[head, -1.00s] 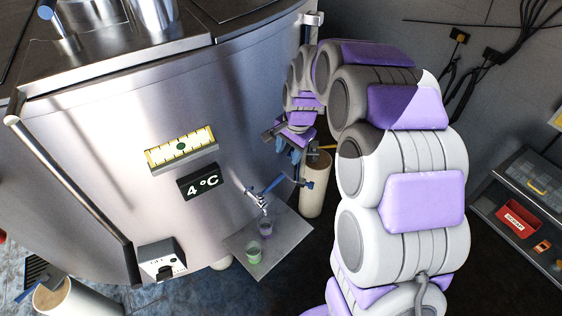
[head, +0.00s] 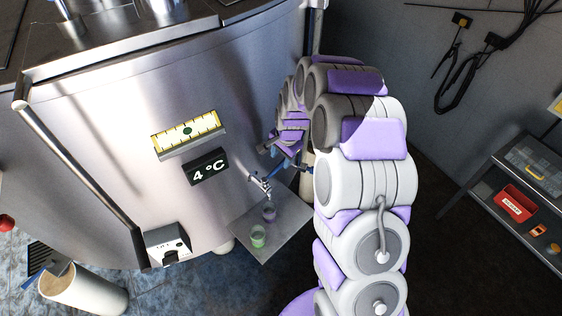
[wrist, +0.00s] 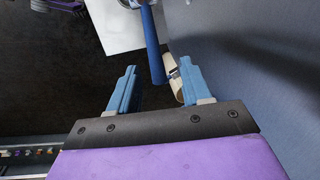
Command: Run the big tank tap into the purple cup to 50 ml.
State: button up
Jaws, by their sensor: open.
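A blue lever (head: 280,171) reaches from the tap to the right. My gripper (head: 284,152) is just above and behind this lever, partly hidden by my arm. In the wrist view my gripper (wrist: 157,75) is open, and the blue lever (wrist: 153,45) shows between its blue fingers. Whether they touch it I cannot tell.
A 4 °C display (head: 206,167) and a white box (head: 167,244) are on the tank. A shelf with a red bin (head: 516,204) is at the right. Dark floor between is clear.

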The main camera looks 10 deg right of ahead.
aim_at(283, 162)
jog(key=f, duration=0.3)
jog(key=shift+w+d, duration=0.15)
jog(key=shift+w, duration=0.1)
jog(key=shift+d+f, duration=0.3)
jog(key=shift+d, duration=0.3)
jog(key=shift+a, duration=0.55)
jog(key=shift+c, duration=1.1)
jog(key=shift+a, duration=0.25)
jog(key=shift+c, duration=1.4)
jog(key=shift+d+r, duration=0.1)
jog(key=shift+d, duration=0.25)
grip_shut()
